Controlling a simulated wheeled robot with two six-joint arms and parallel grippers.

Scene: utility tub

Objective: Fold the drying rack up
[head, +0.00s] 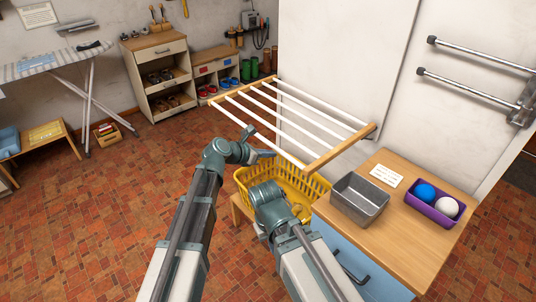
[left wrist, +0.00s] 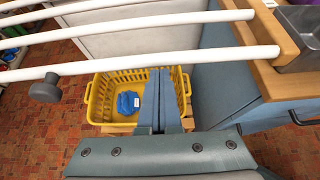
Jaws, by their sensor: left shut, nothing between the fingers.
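The drying rack (head: 322,158) has a wooden frame with several white bars. It stands out from the white wall panel, roughly level and unfolded. In the left wrist view its outer bar (left wrist: 215,56) crosses above my fingers, with a grey knob (left wrist: 45,90) under it at the left. My left gripper (head: 267,155) is just below the rack's front edge, over the yellow basket. Its fingers (left wrist: 158,100) are together and empty, apart from the knob. My right arm ends low in front of the basket; its fingers cannot be made out.
The yellow basket (head: 318,186) holds a blue cloth (left wrist: 128,102). To its right a wooden counter (head: 405,235) carries a metal tin (head: 358,198) and a purple tray (head: 432,208) with two balls. Metal bars (head: 470,85) are on the right wall.

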